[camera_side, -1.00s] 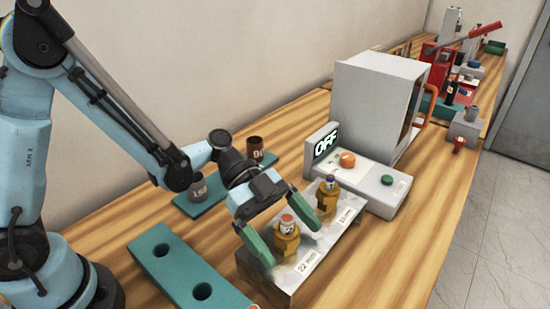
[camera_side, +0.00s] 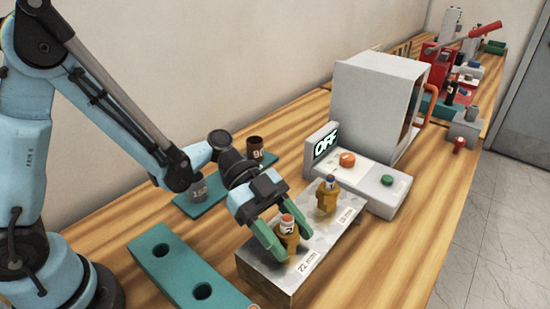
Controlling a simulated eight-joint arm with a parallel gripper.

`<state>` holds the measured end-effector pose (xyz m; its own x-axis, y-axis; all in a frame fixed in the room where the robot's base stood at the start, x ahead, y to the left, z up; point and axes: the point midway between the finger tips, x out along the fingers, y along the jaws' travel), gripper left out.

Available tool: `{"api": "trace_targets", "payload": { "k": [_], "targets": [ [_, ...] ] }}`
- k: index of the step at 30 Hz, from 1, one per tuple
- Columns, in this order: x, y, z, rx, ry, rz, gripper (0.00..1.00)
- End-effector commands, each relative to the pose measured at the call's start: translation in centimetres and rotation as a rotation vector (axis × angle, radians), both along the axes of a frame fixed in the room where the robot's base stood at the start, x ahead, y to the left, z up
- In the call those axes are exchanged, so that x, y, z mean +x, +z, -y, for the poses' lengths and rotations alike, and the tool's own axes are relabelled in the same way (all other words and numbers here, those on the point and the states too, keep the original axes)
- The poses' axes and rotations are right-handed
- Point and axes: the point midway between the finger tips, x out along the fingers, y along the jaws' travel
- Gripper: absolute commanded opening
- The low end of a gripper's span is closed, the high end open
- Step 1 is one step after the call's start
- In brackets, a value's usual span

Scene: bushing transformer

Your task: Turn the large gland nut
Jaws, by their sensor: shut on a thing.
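The large gland nut (camera_side: 291,239) is a brass fitting with a white and orange-topped piece in it, at the near end of a grey metal block (camera_side: 264,278) beside a "22 mm" label. My gripper (camera_side: 283,236) has its two green fingers shut on this nut, one on each side; the fingers hide part of it. A second, smaller brass gland nut (camera_side: 326,203) with a blue-ringed top stands upright at the far end of the block, beside another label, apart from my gripper.
A teal plate with holes (camera_side: 178,266) lies left.

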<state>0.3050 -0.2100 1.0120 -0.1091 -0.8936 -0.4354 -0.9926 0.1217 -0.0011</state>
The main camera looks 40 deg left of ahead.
Motion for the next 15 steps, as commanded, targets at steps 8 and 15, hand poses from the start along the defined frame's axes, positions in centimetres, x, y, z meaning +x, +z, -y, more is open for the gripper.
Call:
{"api": "trace_targets", "payload": {
  "k": [8,15],
  "targets": [
    [-0.17,0.01,0.06,0.0,0.153,-0.002,0.22],
    [-0.05,0.03,0.05,-0.001,0.192,-0.003,0.22]
  ]
}}
